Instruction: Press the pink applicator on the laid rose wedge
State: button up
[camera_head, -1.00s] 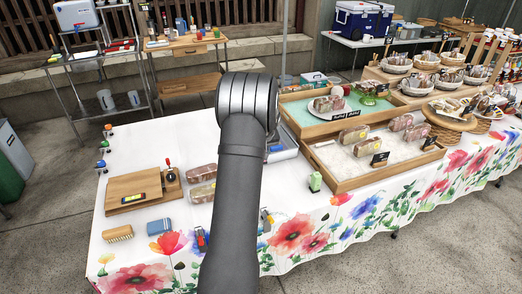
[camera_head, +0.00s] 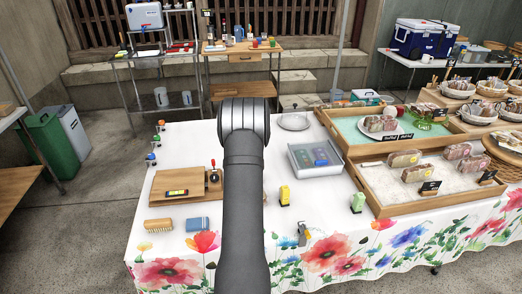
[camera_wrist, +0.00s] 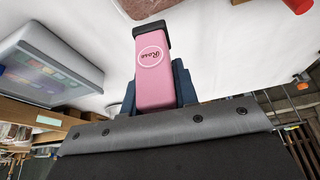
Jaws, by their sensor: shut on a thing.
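The pink applicator (camera_wrist: 155,75) is a block with a dark cap and a round label reading Rose. In the wrist view my gripper (camera_wrist: 155,92) is shut on it, a dark blue finger on each side. Its capped end points toward the top of the picture. A pinkish-brown piece (camera_wrist: 147,7) is cut off by the top edge, just beyond the cap; I cannot tell if it is the rose wedge or if the two touch. In the head view my arm hides the gripper, the applicator and the table behind it.
A lidded tray (camera_head: 302,168) stands right of my arm; a yellow applicator (camera_head: 284,196) and a green one (camera_head: 357,203) stand nearer the front. A wooden board (camera_head: 160,188), a brush (camera_head: 158,225) and a blue block (camera_head: 197,224) lie to the left.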

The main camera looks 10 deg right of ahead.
jog(key=shift+f, duration=2.85)
jog(key=shift+f, duration=0.45)
jog(key=shift+r, duration=3.6)
jog(key=s+a+f, duration=0.1)
jog(key=s+a, duration=0.4)
jog(key=s, duration=0.6)
jog(key=s+a+f+n, duration=0.1)
jog(key=s+a, duration=0.5)
jog(key=s, duration=0.6)
jog(key=shift+s, duration=0.3)
jog(key=shift+a, duration=0.1)
